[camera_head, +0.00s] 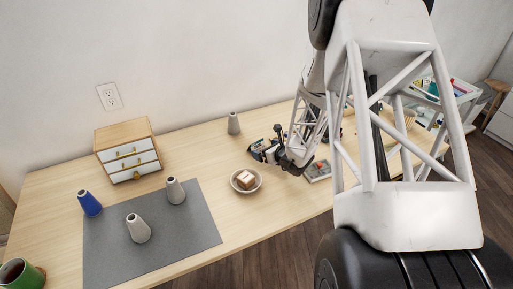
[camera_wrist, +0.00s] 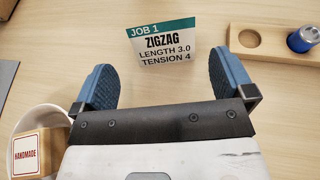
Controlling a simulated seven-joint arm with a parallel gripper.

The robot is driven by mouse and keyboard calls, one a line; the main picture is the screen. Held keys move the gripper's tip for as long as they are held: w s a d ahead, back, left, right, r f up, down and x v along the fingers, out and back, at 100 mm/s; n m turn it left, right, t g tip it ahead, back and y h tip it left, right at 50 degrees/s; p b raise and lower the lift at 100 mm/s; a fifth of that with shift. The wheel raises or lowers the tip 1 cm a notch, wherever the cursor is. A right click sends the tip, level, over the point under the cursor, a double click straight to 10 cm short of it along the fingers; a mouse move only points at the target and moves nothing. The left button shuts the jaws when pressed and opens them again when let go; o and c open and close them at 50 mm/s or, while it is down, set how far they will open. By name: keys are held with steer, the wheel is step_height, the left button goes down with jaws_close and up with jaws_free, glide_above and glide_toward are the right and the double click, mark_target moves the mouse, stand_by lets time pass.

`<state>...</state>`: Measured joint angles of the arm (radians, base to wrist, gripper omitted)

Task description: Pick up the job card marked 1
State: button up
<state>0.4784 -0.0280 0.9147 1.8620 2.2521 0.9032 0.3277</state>
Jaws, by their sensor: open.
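The job card (camera_wrist: 163,42) is white with a teal band reading "JOB 1" and the words "ZIGZAG, LENGTH 3.0, TENSION 4". It shows at the upper middle of the wrist view, slightly tilted. My gripper (camera_wrist: 162,66) is open, with one blue-padded finger to the lower left of the card and the other to its lower right. Nothing is between the pads, and the card appears just beyond the fingertips. In the head view my gripper (camera_head: 270,149) is over the table, and I cannot make out the card there.
A white bowl (camera_wrist: 20,122) holding a "HANDMADE" block (camera_wrist: 38,153) is close by my left finger. A wooden holder (camera_wrist: 262,42) with a blue spool (camera_wrist: 303,39) stands at right. A grey mat (camera_head: 205,225) with cones and a small drawer cabinet (camera_head: 128,150) lie further left.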

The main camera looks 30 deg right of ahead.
mark_target(258, 147)
steer(key=shift+x, duration=2.5)
steer(key=shift+d, duration=0.15)
steer(key=c, duration=0.8)
